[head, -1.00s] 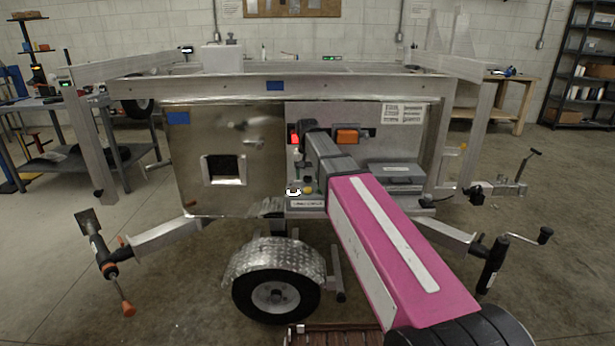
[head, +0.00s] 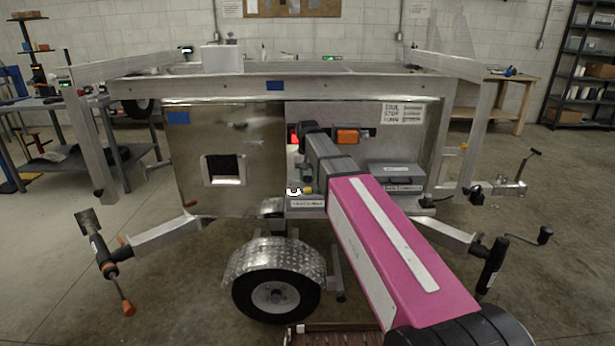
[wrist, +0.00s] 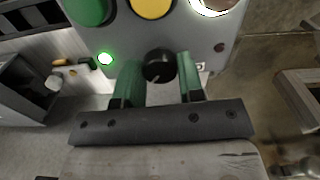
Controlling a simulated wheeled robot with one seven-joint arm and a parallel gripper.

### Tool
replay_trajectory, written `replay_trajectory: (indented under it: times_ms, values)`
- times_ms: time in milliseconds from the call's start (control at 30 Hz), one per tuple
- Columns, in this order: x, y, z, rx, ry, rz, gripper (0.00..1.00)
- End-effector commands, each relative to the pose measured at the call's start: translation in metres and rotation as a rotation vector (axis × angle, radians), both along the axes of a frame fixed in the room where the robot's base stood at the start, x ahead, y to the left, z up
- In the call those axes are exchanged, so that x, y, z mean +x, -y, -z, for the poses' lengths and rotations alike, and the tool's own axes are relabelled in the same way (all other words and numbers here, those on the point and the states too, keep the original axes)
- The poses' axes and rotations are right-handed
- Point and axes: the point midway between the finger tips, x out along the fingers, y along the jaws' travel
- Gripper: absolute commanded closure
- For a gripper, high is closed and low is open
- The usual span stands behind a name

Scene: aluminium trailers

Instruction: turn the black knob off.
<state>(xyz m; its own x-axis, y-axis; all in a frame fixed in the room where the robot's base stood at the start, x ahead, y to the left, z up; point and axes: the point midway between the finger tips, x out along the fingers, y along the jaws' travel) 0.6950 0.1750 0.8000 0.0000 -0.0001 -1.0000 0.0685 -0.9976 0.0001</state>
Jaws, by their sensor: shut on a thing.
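The black knob (wrist: 158,66) sits on a grey control panel (wrist: 225,25) in the wrist view. My gripper (wrist: 159,78) has its two green fingers on either side of the knob, shut on it. The knob's pointer direction is hard to make out. In the head view my arm covers the knob and my gripper. A small green lamp (wrist: 105,59) glows left of the knob.
A green button (wrist: 88,10), a yellow button (wrist: 152,7) and a white-lit ring (wrist: 212,6) lie close beyond the knob. The aluminium trailer frame (head: 345,88) stands around the panel. A trailer wheel (head: 274,296) is below.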

Motion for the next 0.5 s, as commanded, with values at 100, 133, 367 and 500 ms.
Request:
replay_trajectory:
  times_ms: [100, 133, 367, 500]
  values:
    - [0.0000, -0.0001, -0.0001, 0.000, 0.000, -0.070, 0.88]
    - [-0.0001, -0.0001, -0.0001, 0.000, 0.000, -0.093, 0.88]
    - [0.0000, -0.0001, -0.0002, 0.000, 0.000, -0.296, 0.88]
    - [-0.0001, -0.0001, -0.0002, 0.000, 0.000, -0.430, 0.88]
